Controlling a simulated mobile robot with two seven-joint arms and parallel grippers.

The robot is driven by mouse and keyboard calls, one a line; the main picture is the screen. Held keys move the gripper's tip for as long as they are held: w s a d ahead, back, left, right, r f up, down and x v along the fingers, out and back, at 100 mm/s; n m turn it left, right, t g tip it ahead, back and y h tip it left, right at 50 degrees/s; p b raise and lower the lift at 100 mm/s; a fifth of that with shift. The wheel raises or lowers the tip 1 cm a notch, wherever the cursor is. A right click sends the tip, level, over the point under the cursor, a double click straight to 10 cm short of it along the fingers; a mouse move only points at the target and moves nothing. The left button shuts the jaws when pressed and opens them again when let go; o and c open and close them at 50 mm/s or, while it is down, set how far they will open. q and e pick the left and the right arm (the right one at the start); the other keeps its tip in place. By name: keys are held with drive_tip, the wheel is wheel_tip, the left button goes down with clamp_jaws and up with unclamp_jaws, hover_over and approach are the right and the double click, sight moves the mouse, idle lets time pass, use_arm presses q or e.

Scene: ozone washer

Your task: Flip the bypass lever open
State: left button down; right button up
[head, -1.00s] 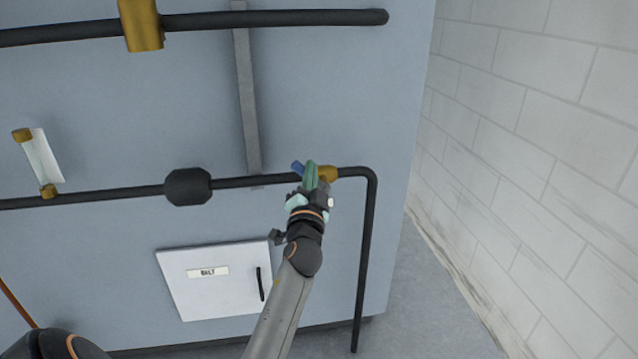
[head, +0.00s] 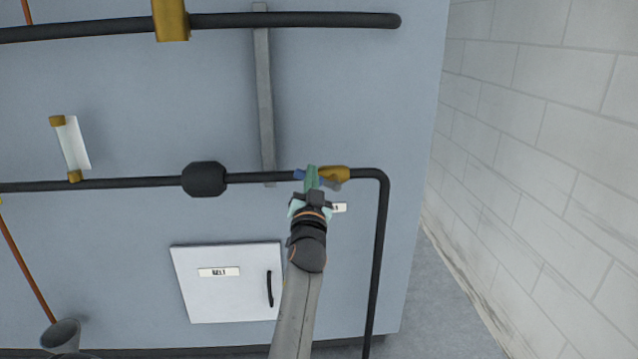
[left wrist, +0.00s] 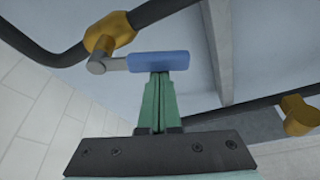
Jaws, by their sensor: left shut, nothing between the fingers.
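The bypass valve is a brass body (head: 335,173) on the black pipe, left of its downward bend. It also shows in the left wrist view (left wrist: 108,35). Its lever has a blue handle (left wrist: 158,61) on a short grey arm, reaching right from the valve in that view. In the head view the blue handle (head: 300,174) lies near the line of the pipe, partly behind the fingers. My left gripper (head: 312,174) is shut and empty, its green fingertips (left wrist: 160,80) at the handle; I cannot tell whether they touch. My right gripper is not in view.
A white BELT box (head: 228,295) with a black handle is below left. A black round fitting (head: 204,179) sits on the pipe, and a grey strut (head: 264,100) runs above. The pipe drops (head: 376,270) right of my arm. A pale brick wall (head: 540,150) stands at right.

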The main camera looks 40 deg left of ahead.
use_arm(q)
drive_tip(key=f+b, duration=0.1)
drive_tip(key=n, duration=0.1)
drive_tip(key=a+f+n+b, duration=0.1)
drive_tip(key=shift+s+f+y+b, duration=0.3)
drive_tip(key=shift+s, duration=0.1)
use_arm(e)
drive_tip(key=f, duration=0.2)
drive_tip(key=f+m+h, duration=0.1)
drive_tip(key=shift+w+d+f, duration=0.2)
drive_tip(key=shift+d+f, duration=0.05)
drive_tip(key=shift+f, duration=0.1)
use_arm(q)
drive_tip(key=shift+f+g, duration=0.2)
drive_tip(key=shift+g, duration=0.1)
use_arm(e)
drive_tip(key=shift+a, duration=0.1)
